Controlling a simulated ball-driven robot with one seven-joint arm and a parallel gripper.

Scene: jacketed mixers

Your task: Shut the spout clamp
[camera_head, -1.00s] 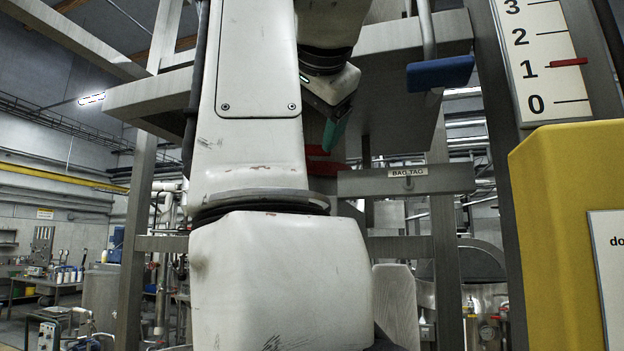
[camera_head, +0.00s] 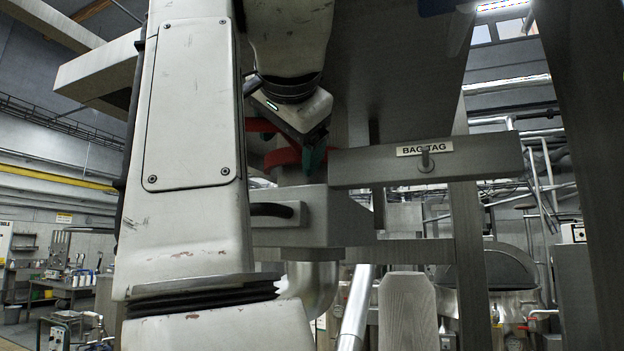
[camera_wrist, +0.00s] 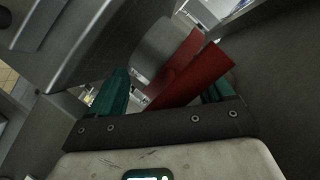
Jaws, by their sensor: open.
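The spout clamp shows in the head view as red bars (camera_head: 284,157) around a grey spout, under the big metal structure. My gripper (camera_head: 313,160), with green fingers, is at the right end of the red bars, and my arm hides part of the clamp. In the wrist view two red bars (camera_wrist: 197,75) of the clamp lie between the green fingers of my gripper (camera_wrist: 165,82). The bars are apart at the upper right and come together at the lower left. My gripper is open; I cannot tell whether a finger touches the red bars.
A plate marked BAG TAG (camera_head: 425,160) with a hook sticks out to the right of my gripper. A metal box with a dark handle (camera_head: 272,210) and a pipe elbow (camera_head: 314,285) are below. Steel posts (camera_head: 468,250) stand to the right.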

